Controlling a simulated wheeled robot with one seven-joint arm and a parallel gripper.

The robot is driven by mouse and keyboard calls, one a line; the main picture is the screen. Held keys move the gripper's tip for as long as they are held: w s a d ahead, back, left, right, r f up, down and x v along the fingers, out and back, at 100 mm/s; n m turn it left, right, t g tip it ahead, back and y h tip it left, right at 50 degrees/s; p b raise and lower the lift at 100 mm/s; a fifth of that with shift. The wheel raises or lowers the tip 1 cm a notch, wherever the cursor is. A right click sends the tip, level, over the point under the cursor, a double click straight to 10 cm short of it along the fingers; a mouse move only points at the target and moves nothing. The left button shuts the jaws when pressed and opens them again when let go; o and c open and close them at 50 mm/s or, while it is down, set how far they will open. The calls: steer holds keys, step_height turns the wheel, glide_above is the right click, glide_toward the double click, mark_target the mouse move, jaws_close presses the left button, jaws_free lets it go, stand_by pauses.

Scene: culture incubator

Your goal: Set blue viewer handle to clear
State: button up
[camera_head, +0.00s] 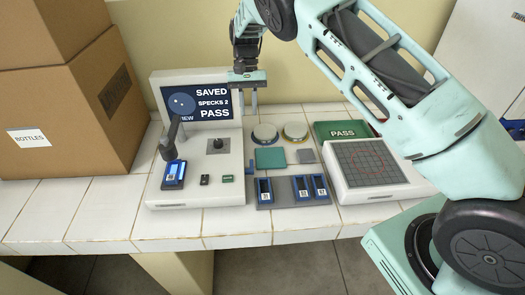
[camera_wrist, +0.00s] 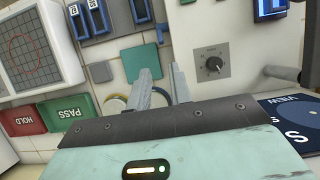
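The viewer (camera_head: 200,192) is a white unit with a screen (camera_head: 198,104) reading "SAVED", "SPECKS 2", "PASS". A small blue handle (camera_head: 250,169) sticks out at its lower right side; it also shows in the wrist view (camera_wrist: 161,33). A black knob (camera_head: 218,143) sits on a grey plate on the viewer's top, and shows in the wrist view (camera_wrist: 214,65). My gripper (camera_head: 246,114) is above the back right of the viewer, fingers apart with nothing between them. In the wrist view its fingers (camera_wrist: 164,58) point toward the handle side, apart from the handle and knob.
A blue-framed cartridge (camera_head: 174,174) lies under the viewer's black arm. Right of the viewer are a grey rack (camera_head: 283,196) with several blue-framed cartridges, a teal square (camera_head: 270,158), round lids (camera_head: 295,131), a green PASS bin (camera_head: 335,129) and a grid panel (camera_head: 370,164). Cardboard boxes (camera_head: 75,115) stand left.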

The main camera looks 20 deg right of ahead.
mark_target(251, 162)
steer(key=p+x, duration=0.6)
steer(key=x, duration=1.1)
steer(key=shift+w, duration=0.15)
steer(key=shift+c, duration=0.3)
jaws_close()
